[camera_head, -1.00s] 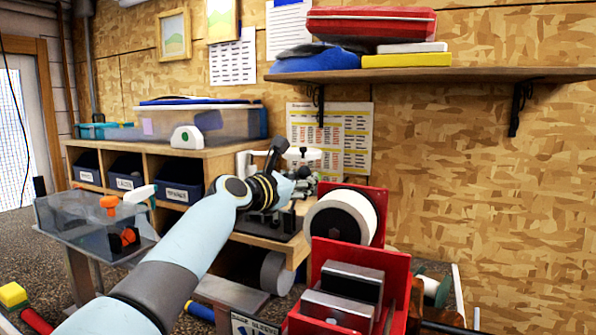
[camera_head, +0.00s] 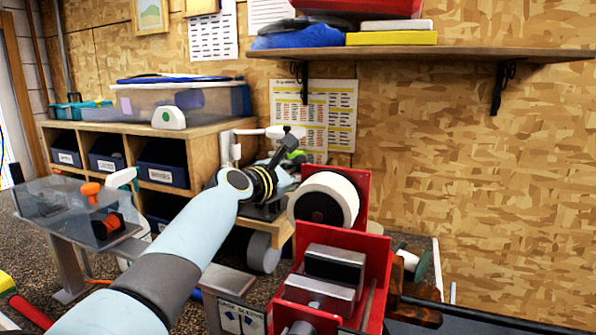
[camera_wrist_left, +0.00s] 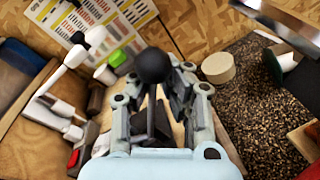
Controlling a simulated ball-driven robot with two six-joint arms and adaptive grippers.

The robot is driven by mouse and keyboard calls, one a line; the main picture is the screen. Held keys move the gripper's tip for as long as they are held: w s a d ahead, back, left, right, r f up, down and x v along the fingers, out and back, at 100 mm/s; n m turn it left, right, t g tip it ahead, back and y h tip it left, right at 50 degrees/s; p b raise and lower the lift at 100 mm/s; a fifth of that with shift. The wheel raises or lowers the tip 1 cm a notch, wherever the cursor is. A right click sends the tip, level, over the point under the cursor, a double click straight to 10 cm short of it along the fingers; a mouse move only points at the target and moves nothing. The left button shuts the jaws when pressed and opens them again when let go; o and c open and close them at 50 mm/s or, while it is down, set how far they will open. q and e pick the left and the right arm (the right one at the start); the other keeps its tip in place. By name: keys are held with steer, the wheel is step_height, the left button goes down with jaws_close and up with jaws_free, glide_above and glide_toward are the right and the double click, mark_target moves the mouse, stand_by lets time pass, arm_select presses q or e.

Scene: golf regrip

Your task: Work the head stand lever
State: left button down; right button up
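A lever with a black ball knob (camera_wrist_left: 153,65) on a thin rod stands in the middle of the left wrist view. My left gripper (camera_wrist_left: 158,84) has its two fingers apart, one on each side of the rod just below the knob. I cannot tell whether either finger touches it. In the head view my left gripper (camera_head: 283,170) reaches the bench end beside the wall, and the lever's dark knob (camera_head: 291,142) shows just above it. The stand's base is mostly hidden behind my left arm. My right gripper is in neither view.
A red machine (camera_head: 372,255) with a pale wheel (camera_head: 325,199) stands close to the right of my left arm. A wooden cubby bench (camera_head: 200,150) with dark bins is behind it. A clear box (camera_head: 75,205) stands at left. A wall shelf (camera_head: 420,54) hangs above.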

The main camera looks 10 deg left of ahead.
arm_select(q)
steer(key=shift+s+d+f, duration=0.1)
steer(key=shift+d+f, duration=0.05)
steer(key=c, duration=1.3)
jaws_free()
steer(key=shift+s+r, duration=0.3)
steer(key=shift+s, duration=0.05)
steer(key=shift+c, duration=0.2)
steer(key=o, duration=0.3)
steer(key=shift+w, duration=0.15)
steer(key=shift+o, duration=0.2)
steer(key=v, duration=1.2)
steer(key=shift+f, duration=0.1)
